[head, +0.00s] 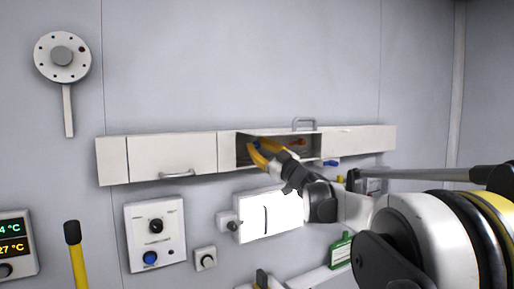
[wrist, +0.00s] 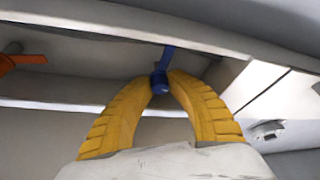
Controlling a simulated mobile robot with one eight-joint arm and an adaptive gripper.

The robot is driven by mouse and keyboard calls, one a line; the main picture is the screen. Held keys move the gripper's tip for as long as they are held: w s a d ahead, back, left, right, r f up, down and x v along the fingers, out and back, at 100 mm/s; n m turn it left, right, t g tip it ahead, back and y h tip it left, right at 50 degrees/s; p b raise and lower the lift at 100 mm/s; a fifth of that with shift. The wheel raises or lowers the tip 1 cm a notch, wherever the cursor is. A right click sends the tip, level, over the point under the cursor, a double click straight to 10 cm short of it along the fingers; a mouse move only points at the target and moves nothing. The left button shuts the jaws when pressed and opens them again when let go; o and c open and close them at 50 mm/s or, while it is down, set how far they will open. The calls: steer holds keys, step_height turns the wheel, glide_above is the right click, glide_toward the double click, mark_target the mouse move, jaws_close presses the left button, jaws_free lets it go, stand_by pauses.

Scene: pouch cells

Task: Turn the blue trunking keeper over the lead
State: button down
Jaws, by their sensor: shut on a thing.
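The blue keeper (wrist: 160,81) is in the wrist view, between the tips of my yellow-fingered gripper (wrist: 160,78). Its thin blue arm rises above the fingertips inside the trunking. My gripper (head: 256,150) is shut on it, reaching into the open bay of the white trunking (head: 172,157) in the head view. There the fingers mostly hide the keeper. I cannot make out the lead clearly in either view.
An orange keeper (wrist: 20,62) sits left of my fingers in the wrist view. A raised cover with a handle (head: 304,121) stands above the bay. A blue part (head: 331,163) shows below the trunking. Control boxes (head: 155,234) are mounted on the wall below.

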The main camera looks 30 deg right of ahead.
steer(key=shift+n+y, duration=0.4)
steer(key=shift+n, duration=0.2)
steer(key=c, duration=1.6)
jaws_free()
steer(key=shift+o, duration=0.2)
steer(key=v, duration=1.2)
steer(key=shift+r, duration=0.15)
